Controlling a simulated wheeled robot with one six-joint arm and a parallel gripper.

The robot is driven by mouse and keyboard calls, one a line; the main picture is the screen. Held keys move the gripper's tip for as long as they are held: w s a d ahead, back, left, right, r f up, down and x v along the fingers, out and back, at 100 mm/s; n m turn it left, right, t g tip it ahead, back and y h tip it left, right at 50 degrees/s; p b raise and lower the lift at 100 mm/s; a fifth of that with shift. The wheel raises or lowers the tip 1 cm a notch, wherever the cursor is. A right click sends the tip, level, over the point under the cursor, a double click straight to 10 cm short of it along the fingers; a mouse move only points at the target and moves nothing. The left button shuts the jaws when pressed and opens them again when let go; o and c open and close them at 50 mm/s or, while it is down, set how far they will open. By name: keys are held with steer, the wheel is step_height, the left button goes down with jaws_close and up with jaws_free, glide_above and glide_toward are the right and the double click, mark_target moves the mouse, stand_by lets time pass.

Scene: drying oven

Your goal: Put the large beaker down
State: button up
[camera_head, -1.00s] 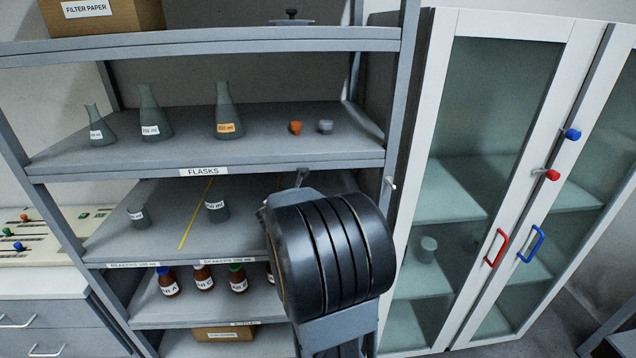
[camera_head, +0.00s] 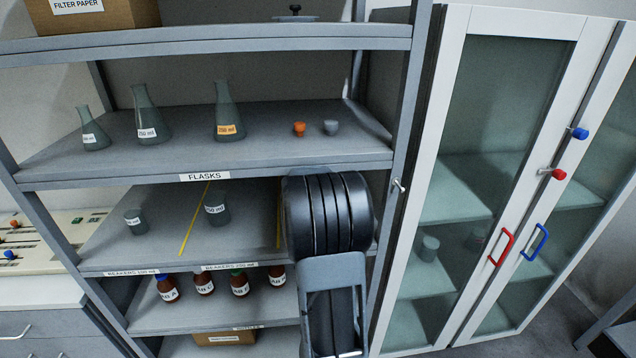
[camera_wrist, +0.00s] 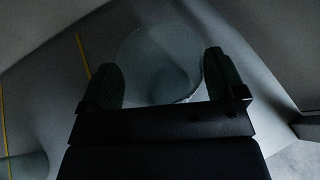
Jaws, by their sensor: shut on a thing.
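The large beaker (camera_wrist: 155,45) is clear glass and shows in the wrist view between the two dark fingers of my gripper (camera_wrist: 162,72). My gripper is shut on it, one finger on each side. The grey shelf surface (camera_wrist: 50,75) lies around the beaker there; I cannot tell whether its base touches the shelf. In the head view my arm hides the gripper and the large beaker, at the right part of the beaker shelf (camera_head: 150,250).
Two smaller beakers (camera_head: 135,222) (camera_head: 216,208) stand left on this shelf, with yellow divider lines (camera_head: 195,218) (camera_head: 278,212). The flask shelf (camera_head: 270,150) is close above my arm. A rack post (camera_head: 402,150) and a glass-door cabinet (camera_head: 500,130) stand to the right.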

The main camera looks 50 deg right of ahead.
steer(key=shift+s+a+f, duration=0.1)
steer(key=shift+a+f, duration=0.1)
steer(key=shift+f, duration=0.15)
steer(key=o, duration=1)
steer(key=shift+r, duration=0.1)
steer(key=s+a+m+y, duration=0.4)
steer(key=a+m, duration=0.3)
steer(key=a, duration=0.6)
steer(key=s+a+f+m+g+y+b, duration=0.1)
steer(key=s+a+m+y, duration=0.3)
steer(key=a, duration=0.9)
steer(key=s+a+f+m+y, duration=0.1)
steer(key=s+a+m+y, duration=0.3)
steer(key=s+a+m, duration=0.4)
steer(key=a+m, duration=0.4)
steer(key=a, duration=0.1)
steer(key=shift+a+g+b, duration=0.2)
steer(key=shift+g+b, duration=0.1)
steer(key=shift+g, duration=0.1)
